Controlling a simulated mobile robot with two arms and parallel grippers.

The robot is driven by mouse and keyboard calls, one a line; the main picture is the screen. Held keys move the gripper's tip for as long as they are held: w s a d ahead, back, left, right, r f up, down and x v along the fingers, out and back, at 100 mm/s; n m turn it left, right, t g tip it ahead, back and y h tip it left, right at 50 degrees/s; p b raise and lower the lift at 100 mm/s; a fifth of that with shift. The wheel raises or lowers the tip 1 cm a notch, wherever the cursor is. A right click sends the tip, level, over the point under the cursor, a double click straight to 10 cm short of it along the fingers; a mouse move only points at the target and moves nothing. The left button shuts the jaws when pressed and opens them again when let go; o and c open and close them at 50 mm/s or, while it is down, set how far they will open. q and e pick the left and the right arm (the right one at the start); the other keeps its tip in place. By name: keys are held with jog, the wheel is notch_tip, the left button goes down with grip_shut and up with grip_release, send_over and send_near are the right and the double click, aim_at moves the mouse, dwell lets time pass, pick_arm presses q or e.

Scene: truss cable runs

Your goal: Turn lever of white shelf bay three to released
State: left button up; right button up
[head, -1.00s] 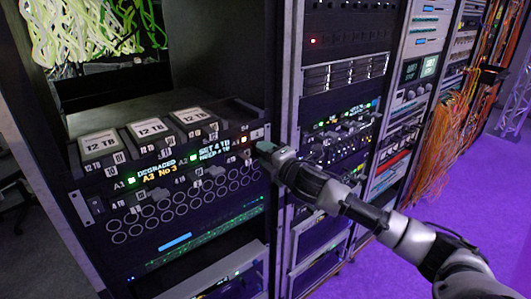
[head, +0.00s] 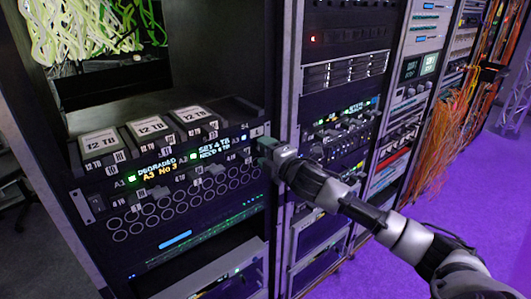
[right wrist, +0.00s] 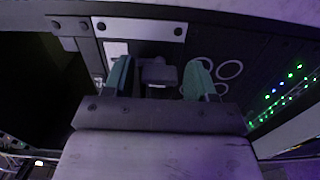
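The shelf unit (head: 120,205) in the left rack has a dark front with small grey levers, such as one at the left (head: 159,193) and one in the middle (head: 212,170). I cannot tell by label which is bay three. My right gripper (head: 264,149) is at the unit's right end, close to its front. In the right wrist view, its two greenish fingers (right wrist: 159,82) stand apart on either side of a grey lever-like block (right wrist: 158,72), with narrow gaps showing. The lever's far parts are hidden behind the gripper. My left gripper is not in view.
Drives labelled 12 TB (head: 150,126) lie on top of the unit. A lit display (head: 156,168) reads DEGRADED, A3 No 3. Rack posts and another rack (head: 345,75) stand close on the right. Orange cables (head: 450,120) hang farther right; the purple floor is clear.

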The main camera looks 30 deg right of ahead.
jog(key=shift+o, duration=0.4)
jog(key=shift+s, duration=0.3)
jog(key=s+b, duration=0.4)
jog(key=s, duration=0.6)
jog(key=shift+d, duration=0.45)
jog(key=shift+s, duration=0.1)
